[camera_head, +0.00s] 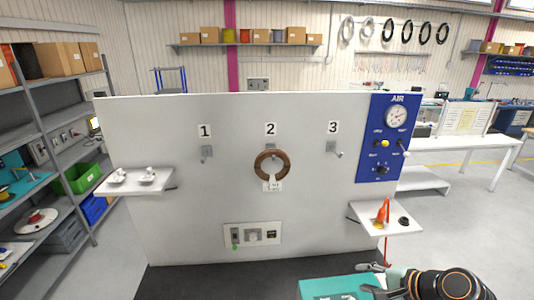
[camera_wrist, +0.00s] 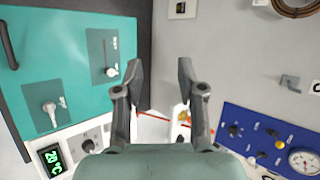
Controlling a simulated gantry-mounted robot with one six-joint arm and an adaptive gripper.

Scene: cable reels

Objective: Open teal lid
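The teal lid (camera_wrist: 72,60) fills the upper left of the wrist view; its teal top also shows at the bottom of the head view (camera_head: 332,287), partly cut off. It looks shut. A black bar handle (camera_wrist: 8,45) runs along its left edge in the wrist view. A grey lever (camera_wrist: 50,112) and a slotted slider (camera_wrist: 108,58) sit on the teal surface. My gripper (camera_wrist: 160,82) is open and empty, its fingers spread, to the right of the teal top. It also shows in the head view (camera_head: 372,280), beside the teal top.
A white panel (camera_head: 210,205) carries numbered hooks and a brown cable reel (camera_head: 271,165). A blue AIR panel (camera_head: 388,140) is on its right. A small shelf (camera_head: 372,217) holds an orange tool (camera_head: 382,212) with a red hose. A green temperature display (camera_wrist: 52,155) is beside the teal surface.

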